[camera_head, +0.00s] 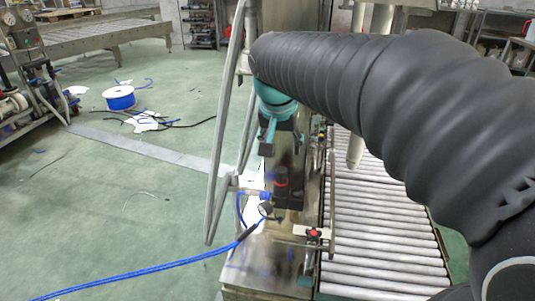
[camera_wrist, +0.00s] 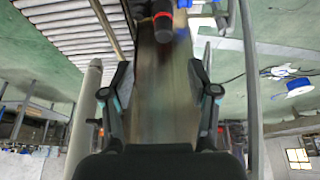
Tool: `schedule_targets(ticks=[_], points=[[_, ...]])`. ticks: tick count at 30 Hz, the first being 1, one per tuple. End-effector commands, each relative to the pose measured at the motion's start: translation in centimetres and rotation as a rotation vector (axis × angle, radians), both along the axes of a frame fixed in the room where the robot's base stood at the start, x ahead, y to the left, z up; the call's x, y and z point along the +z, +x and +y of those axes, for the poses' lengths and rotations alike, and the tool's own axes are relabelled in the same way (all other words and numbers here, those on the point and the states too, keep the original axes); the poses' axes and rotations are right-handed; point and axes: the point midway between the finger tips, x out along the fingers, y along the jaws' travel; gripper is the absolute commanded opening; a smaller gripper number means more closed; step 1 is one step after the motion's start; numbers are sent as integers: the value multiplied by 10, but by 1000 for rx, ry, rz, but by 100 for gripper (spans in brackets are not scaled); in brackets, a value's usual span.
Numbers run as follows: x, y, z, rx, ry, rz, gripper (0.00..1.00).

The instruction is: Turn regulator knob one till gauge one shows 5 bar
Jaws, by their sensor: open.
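A black regulator knob with a red ring (camera_head: 281,184) stands upright on the narrow metal bench, in the middle of the head view. It also shows at the top edge of the wrist view (camera_wrist: 163,22), partly cut off. A small round gauge (camera_head: 266,209) sits just left of and below the regulator; its reading is too small to tell. My gripper (camera_head: 281,150) is open and empty, pointing down above and slightly beyond the knob, apart from it. In the wrist view its two fingers (camera_wrist: 159,75) are spread wide over bare metal. Numbering on the regulator cannot be read.
A roller conveyor (camera_head: 380,225) runs along the bench's right side. A grey tube frame (camera_head: 222,170) rises on its left. A blue hose (camera_head: 150,268) runs from the gauge area across the floor. A small red-centred fitting (camera_head: 314,234) sits at the bench's near right.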

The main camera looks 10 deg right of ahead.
Motion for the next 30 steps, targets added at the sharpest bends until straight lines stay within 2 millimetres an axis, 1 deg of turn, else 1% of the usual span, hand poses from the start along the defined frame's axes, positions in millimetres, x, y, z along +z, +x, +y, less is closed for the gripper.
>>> schedule_targets(ticks=[1, 3, 5, 8, 11, 24, 30], points=[[0, 7, 2, -9, -1, 2, 60], [0, 12, 3, -21, -2, 1, 60], [-1, 14, 3, -25, -2, 1, 60], [-9, 17, 2, -27, -3, 4, 60], [-22, 21, 0, -27, -3, 4, 60], [-97, 48, -13, -26, -2, 6, 60], [-119, 57, -18, -26, -2, 3, 60]])
